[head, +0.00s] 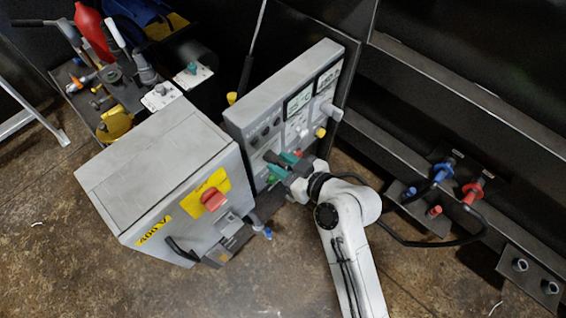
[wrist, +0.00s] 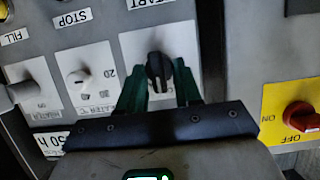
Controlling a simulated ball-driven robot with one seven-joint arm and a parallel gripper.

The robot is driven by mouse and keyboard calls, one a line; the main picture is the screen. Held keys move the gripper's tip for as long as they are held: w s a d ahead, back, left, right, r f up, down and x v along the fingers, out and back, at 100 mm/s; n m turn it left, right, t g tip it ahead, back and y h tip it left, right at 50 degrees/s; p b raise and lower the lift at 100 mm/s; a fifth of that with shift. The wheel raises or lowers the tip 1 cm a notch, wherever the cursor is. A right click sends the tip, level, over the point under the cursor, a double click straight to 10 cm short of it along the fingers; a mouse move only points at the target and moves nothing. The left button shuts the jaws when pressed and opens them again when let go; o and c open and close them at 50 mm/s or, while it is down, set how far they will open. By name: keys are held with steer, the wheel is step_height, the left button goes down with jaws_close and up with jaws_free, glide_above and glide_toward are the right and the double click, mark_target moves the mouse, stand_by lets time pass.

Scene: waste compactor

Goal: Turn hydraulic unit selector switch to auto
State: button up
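My gripper (wrist: 159,88) has dark green fingers and faces a grey control panel (wrist: 30,43). A black selector knob (wrist: 157,68) on a white plate sits between the fingertips. The fingers stand apart on either side of it, with a gap visible, and do not look closed on it. The knob's pointer looks roughly upright in the wrist view. The label of its plate is not readable, hidden partly by my gripper. In the head view my gripper (head: 283,163) is at the lower part of the grey panel box (head: 255,100), and covers the knob.
Left of the knob are a white switch (wrist: 80,78) and a grey knob (wrist: 28,88). A red knob (wrist: 303,115) on a yellow plate is at right. A grey 400 V cabinet (head: 155,165) stands close left of my gripper. Hose couplings (head: 440,172) are at right.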

steer(key=c, duration=0.3)
steer(key=shift+c, duration=0.2)
steer(key=shift+w+d+m+g+y, duration=0.2)
steer(key=shift+m+g+y, duration=0.3)
steer(key=shift+m, duration=0.5)
steer(key=m, duration=0.1)
steer(key=m+g+y, duration=0.1)
steer(key=m+y, duration=0.1)
steer(key=m, duration=0.1)
steer(key=shift+w+d+f+g, duration=0.15)
steer(key=shift+f+g, duration=0.1)
steer(key=shift+g, duration=0.15)
steer(key=o, duration=0.7)
